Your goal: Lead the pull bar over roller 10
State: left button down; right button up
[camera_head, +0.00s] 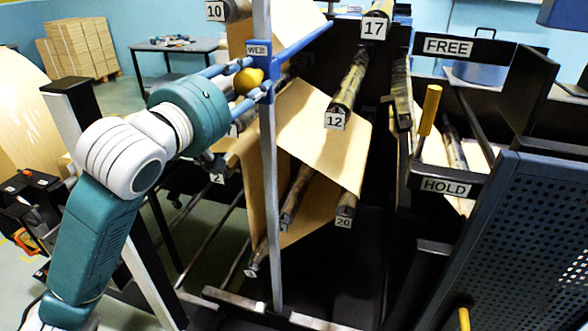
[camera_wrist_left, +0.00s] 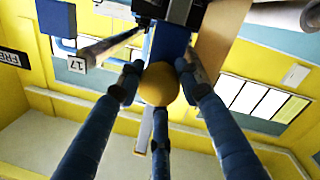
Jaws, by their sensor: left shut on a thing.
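The pull bar (camera_head: 303,40) is a blue bar with a WEB tag, slanting up to the right; its blue end block meets an upright grey post. My left gripper (camera_head: 250,80) is shut on the bar's yellow knob, and its blue fingers surround the yellow knob (camera_wrist_left: 158,84) in the left wrist view. Roller 10 (camera_head: 236,10) shows only its tagged end at the top edge, above and left of the bar. Brown paper (camera_head: 240,38) hangs beside it, and more shows behind the bar in the wrist view (camera_wrist_left: 218,38). My right gripper is not in view.
Roller 17 (camera_head: 376,28) is right of the bar. Roller 12 (camera_head: 345,92) is below it, with a brown web (camera_head: 312,125) around it. The grey post (camera_head: 268,190) stands in front of the lower rollers. FREE and HOLD plates and a perforated blue panel (camera_head: 530,240) fill the right.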

pick_arm(q)
jog(key=s+d+f+b, duration=0.1)
jog(key=d+f+b, duration=0.3)
jog(key=f, duration=0.3)
jog(key=s+d+f+b, duration=0.2)
jog(key=d+f+b, duration=0.2)
jog(key=f, duration=0.4)
jog(key=shift+d, duration=0.2)
